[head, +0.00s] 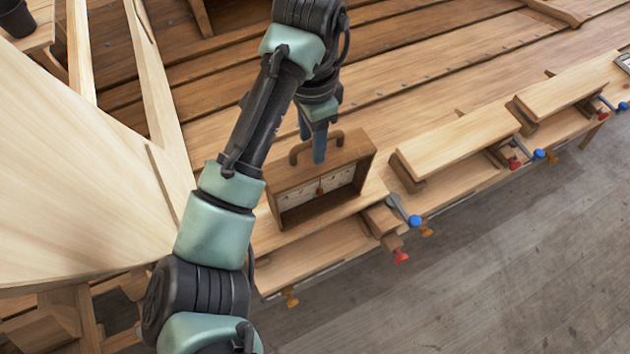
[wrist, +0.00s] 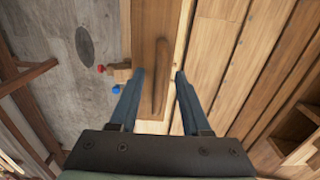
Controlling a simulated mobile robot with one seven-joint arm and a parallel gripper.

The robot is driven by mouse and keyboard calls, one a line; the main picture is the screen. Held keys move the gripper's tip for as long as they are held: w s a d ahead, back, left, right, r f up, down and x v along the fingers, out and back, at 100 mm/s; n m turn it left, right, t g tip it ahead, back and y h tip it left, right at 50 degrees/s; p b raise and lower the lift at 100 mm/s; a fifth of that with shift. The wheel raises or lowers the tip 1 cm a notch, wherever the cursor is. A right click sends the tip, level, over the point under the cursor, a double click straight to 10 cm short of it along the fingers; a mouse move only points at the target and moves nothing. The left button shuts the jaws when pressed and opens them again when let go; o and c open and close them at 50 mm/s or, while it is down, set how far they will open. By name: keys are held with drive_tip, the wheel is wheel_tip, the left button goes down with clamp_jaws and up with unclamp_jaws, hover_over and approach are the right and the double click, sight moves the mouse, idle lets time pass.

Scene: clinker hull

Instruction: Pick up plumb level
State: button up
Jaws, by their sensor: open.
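The plumb level (head: 361,176) is a wooden box-like frame with an arched handle on top, a pale scale and a red-tipped pointer inside. It stands upright on a plank of the hull in the head view. In the wrist view its top (wrist: 148,20) and handle (wrist: 161,62) show from above. My gripper (head: 312,142) is open over the handle, its blue fingers pointing down. In the wrist view the fingers (wrist: 159,73) lie on either side of the handle, with gaps on both sides. I cannot tell how far down the fingers reach.
Clamps with blue, red and orange ends (head: 405,212) line the plank edge right of the level. Raised boards (head: 455,140) lie farther right. A large pale curved timber (head: 70,180) rises at the left. The grey floor (head: 500,270) is clear at lower right.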

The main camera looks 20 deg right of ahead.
sight(291, 181)
drive_tip(key=shift+s+f, duration=0.15)
drive_tip(key=shift+s, duration=0.15)
drive_tip(key=f+b, duration=0.4)
drive_tip(key=b, duration=0.1)
drive_tip(key=shift+w+d+f, duration=0.2)
drive_tip(key=shift+w+f, duration=0.05)
drive_tip(key=shift+w, duration=0.1)
drive_tip(key=shift+s+f+b, duration=0.1)
drive_tip(key=shift+f+b, duration=0.1)
drive_tip(key=shift+b, duration=0.2)
clamp_jaws()
drive_tip(key=shift+r, duration=0.1)
idle(0.5)
